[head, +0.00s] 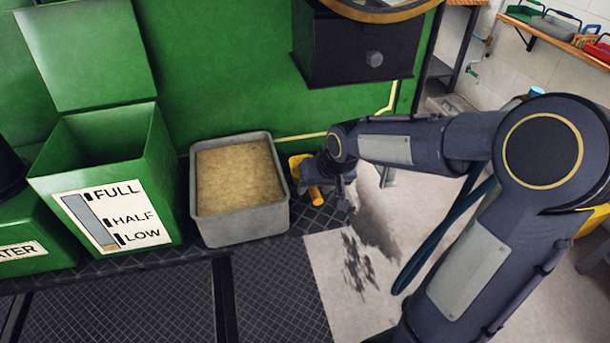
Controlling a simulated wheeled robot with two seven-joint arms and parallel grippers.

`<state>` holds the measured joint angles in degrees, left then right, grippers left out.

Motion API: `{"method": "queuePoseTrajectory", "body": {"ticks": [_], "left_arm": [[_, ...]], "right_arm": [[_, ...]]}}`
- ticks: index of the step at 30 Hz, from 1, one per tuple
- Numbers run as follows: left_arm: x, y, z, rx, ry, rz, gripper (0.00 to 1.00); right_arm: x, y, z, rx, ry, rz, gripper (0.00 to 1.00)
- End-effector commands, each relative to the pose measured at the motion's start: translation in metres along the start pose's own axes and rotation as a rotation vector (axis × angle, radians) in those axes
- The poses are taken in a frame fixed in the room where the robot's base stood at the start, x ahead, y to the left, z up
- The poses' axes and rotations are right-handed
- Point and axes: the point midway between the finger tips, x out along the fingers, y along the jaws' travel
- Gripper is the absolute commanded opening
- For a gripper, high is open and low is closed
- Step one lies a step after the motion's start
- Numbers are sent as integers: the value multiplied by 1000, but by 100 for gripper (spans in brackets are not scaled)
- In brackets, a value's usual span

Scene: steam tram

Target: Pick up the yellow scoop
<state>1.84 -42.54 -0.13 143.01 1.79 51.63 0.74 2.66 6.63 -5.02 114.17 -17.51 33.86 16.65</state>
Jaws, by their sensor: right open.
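The yellow scoop (296,165) lies on the dark tread-plate ledge, just right of a grey bin of sand. Its orange-yellow handle (315,196) points toward the front. My right gripper (318,185) is at the scoop and covers its middle part. The gripper is open; whether its fingers stand around the handle or above it I cannot tell. My left gripper is not in view.
The grey sand bin (205,225) stands close left of the scoop. A green open box (150,180) marked FULL, HALF and LOW stands farther left. A black box (340,62) juts from the green wall above. Pale floor (330,275) lies to the right.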

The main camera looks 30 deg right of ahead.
Motion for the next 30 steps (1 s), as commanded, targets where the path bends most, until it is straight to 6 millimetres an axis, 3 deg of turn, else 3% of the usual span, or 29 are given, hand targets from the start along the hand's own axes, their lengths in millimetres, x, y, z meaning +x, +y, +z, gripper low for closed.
{"method": "queuePoseTrajectory", "body": {"ticks": [3, 10, 20, 30], "left_arm": [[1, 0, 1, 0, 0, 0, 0], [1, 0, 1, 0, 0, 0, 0], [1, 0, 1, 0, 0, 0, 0], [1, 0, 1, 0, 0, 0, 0]], "right_arm": [[9, 0, 0, 0, -1, 0, 47], [9, 0, 0, 0, 1, 0, 45], [9, 0, 0, 0, 1, 0, 2], [6, 0, -1, 0, 3, -1, 0]]}}
